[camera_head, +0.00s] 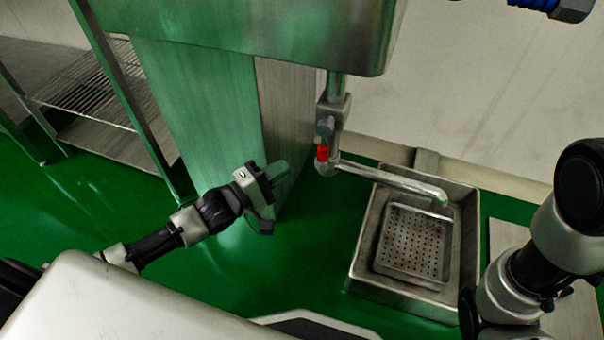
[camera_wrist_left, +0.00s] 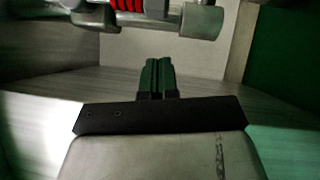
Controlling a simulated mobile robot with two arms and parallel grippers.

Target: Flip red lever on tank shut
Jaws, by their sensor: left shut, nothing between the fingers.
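The red lever (camera_head: 323,152) is a small red piece on the metal pipe and valve under the tank (camera_head: 280,30). In the left wrist view the red part (camera_wrist_left: 127,5) shows at the top edge, partly cut off, beside a grey metal fitting (camera_wrist_left: 203,20). My left gripper (camera_head: 277,170) is shut and empty, left of the lever and apart from it. Its closed fingers also show in the left wrist view (camera_wrist_left: 158,76), pointing toward the fitting. My right arm is at the right edge; its gripper's fingers are not visible.
A metal spout (camera_head: 390,180) runs right from the valve over a steel basin (camera_head: 360,262) with a perforated tray (camera_head: 415,243). A steel column (camera_head: 205,110) stands behind my left gripper. A wire rack (camera_head: 85,95) is at the left. Green floor is open between gripper and basin.

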